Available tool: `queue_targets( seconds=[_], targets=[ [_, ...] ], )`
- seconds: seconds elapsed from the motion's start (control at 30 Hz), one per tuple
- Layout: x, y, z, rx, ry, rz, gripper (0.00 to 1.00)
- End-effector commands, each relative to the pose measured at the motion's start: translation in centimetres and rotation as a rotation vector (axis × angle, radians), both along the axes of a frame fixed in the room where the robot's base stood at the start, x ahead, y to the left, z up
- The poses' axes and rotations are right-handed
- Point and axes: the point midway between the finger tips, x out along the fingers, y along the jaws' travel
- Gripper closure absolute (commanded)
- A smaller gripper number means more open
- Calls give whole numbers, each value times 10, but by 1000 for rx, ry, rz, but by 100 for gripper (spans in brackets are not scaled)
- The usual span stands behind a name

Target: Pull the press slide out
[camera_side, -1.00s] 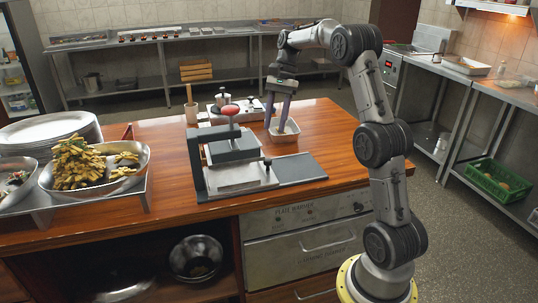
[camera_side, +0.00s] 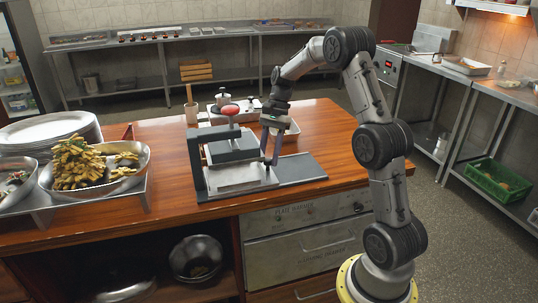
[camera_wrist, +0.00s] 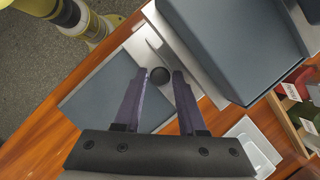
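The press (camera_side: 196,165) stands on the wooden counter, a dark frame with a red-knobbed handle (camera_side: 231,111) and a grey block (camera_side: 232,148). Its slide (camera_side: 240,179) is a light metal plate under the block, and also shows in the wrist view (camera_wrist: 137,47). A round black knob (camera_wrist: 160,76) sits at the slide's end. My gripper (camera_side: 270,161) points down at this knob. In the wrist view my gripper (camera_wrist: 160,73) is open, with the knob between its fingertips and small gaps on both sides. In the side view the fingers mostly hide the knob.
A flat dark plate (camera_side: 303,168) lies right of the slide, with nothing on it. A white tray (camera_side: 292,130) stands behind my gripper. A bowl of fries (camera_side: 125,158) is at left.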

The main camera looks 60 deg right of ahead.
Motion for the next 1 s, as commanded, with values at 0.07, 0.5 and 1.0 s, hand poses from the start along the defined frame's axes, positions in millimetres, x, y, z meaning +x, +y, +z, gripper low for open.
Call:
queue_targets(
  seconds=[0.07, 0.5, 1.0],
  targets=[
    [0, 0, 0, 0, 0, 0, 76],
    [0, 0, 1, -1, -1, 0, 100],
    [0, -1, 1, -1, -1, 0, 100]
  ],
)
